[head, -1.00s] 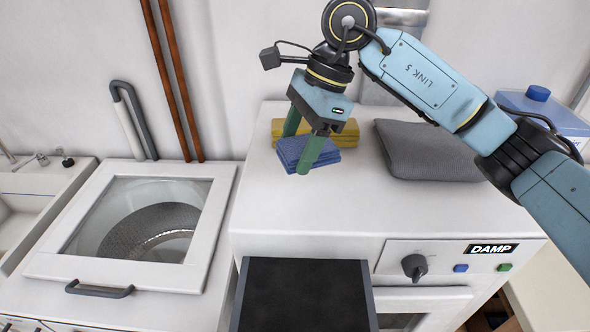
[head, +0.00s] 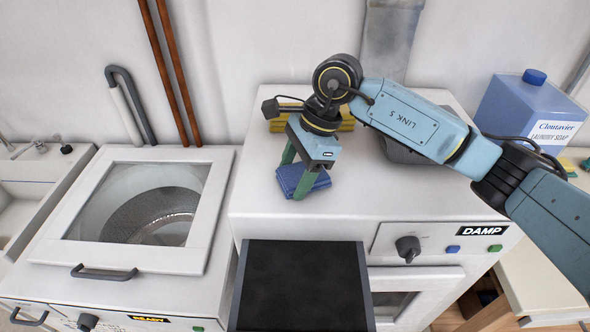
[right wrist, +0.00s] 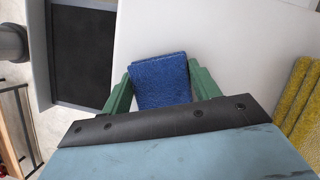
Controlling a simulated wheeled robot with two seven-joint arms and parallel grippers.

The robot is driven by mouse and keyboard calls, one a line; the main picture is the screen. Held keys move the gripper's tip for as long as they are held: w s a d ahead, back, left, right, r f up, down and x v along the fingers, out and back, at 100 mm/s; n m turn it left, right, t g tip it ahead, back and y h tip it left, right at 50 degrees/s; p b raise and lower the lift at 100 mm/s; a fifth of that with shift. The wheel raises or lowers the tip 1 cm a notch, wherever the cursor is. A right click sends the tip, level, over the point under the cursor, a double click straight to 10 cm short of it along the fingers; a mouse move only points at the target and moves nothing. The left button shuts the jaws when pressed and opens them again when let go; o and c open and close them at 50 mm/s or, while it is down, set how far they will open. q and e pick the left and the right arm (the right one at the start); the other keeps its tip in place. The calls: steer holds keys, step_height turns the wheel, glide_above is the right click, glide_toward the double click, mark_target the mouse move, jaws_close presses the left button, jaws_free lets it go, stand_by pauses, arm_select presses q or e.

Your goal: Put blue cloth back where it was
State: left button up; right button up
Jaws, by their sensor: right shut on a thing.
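The blue cloth (head: 303,180) is a small folded stack over the white top of the machine marked DAMP. In the right wrist view the blue cloth (right wrist: 160,80) sits between the two green fingers. My right gripper (head: 297,180) is shut on it; I cannot tell whether the cloth still touches the top. The yellow cloth (head: 347,118) lies behind the gripper, partly hidden by it, and shows at the right edge of the right wrist view (right wrist: 300,95). My left gripper is not in view.
A grey folded cloth (head: 400,152) lies behind my right arm. A washer (head: 215,225) with a closed glass lid stands left. A blue soap container (head: 527,110) stands at right. The machine's top (head: 260,200) is bare around the blue cloth.

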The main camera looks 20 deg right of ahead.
steer(key=shift+f, duration=0.2)
steer(key=o, duration=1.2)
steer(key=shift+r, duration=0.1)
steer(key=shift+c, duration=0.2)
steer(key=shift+r, duration=0.35)
steer(key=b+v, duration=0.2)
steer(key=v, duration=0.9)
steer(key=shift+d+r, duration=0.25)
